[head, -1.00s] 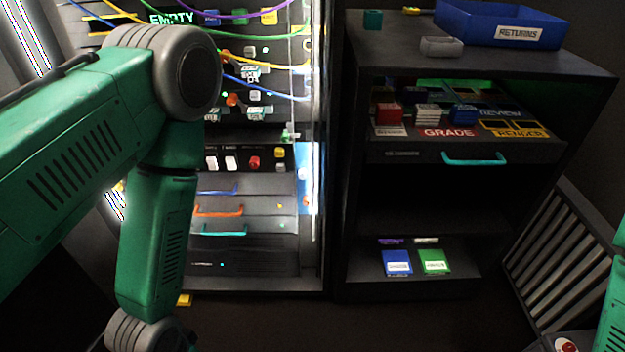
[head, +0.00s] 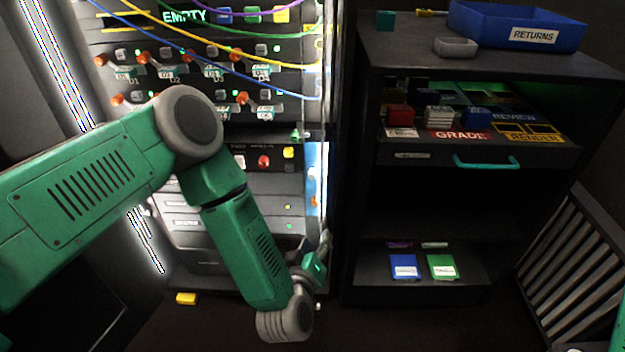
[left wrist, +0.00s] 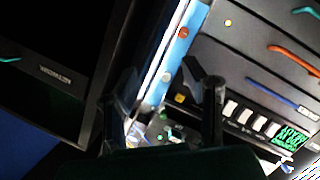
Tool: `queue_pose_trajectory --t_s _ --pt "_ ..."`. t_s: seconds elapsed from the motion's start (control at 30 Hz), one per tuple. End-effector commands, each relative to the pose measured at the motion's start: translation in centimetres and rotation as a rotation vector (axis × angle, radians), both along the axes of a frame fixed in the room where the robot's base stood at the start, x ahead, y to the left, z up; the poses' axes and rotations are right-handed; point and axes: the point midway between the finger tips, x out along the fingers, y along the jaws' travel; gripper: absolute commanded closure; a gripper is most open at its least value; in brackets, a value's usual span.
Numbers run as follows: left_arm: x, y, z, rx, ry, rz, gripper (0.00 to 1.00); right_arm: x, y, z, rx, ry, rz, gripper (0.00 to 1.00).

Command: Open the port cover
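The rack (head: 270,210) stands in front of me. I cannot tell for certain which part is the port cover. My left gripper (head: 324,243) is low beside the rack's right edge. In the left wrist view its dark fingers (left wrist: 165,88) stand apart with the strip's lower end between them in the picture; no contact can be made out. My right gripper is out of view.
Several cables hang across the upper rack. A dark cabinet (head: 430,220) stands close on the right, with a blue returns bin (head: 480,22) on top and a teal handle (head: 487,164). A slatted grey rack (head: 575,265) is at far right.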

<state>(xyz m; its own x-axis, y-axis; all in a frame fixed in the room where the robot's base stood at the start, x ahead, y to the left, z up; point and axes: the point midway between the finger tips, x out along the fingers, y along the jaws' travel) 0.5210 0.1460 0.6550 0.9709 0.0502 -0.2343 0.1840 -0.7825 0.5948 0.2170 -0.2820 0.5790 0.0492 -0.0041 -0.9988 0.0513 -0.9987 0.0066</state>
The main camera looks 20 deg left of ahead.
Motion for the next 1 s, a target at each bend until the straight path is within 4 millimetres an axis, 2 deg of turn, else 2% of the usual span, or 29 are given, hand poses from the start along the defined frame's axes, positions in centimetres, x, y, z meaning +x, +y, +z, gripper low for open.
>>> queue_pose_trajectory --t_s 0.03,0.1,0.23,0.43,0.8,1.0 --pt "1.3 0.6 1.2 -0.033 -0.079 0.078 0.61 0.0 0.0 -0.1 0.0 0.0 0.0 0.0" --pt "2.5 1.4 2.8 -0.061 -0.167 0.162 0.61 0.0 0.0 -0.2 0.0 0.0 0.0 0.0" --pt "3.4 2.3 4.2 -0.086 -0.248 0.24 0.61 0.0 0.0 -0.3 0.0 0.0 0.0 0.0" --pt "5.5 3.1 4.4 -0.086 -0.259 0.249 0.61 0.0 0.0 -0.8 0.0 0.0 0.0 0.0" --pt "12.9 5.1 4.3 -0.086 -0.258 0.245 0.61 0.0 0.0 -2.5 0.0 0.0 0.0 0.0" --pt "15.6 5.9 4.3 -0.085 -0.256 0.244 0.61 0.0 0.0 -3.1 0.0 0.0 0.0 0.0"
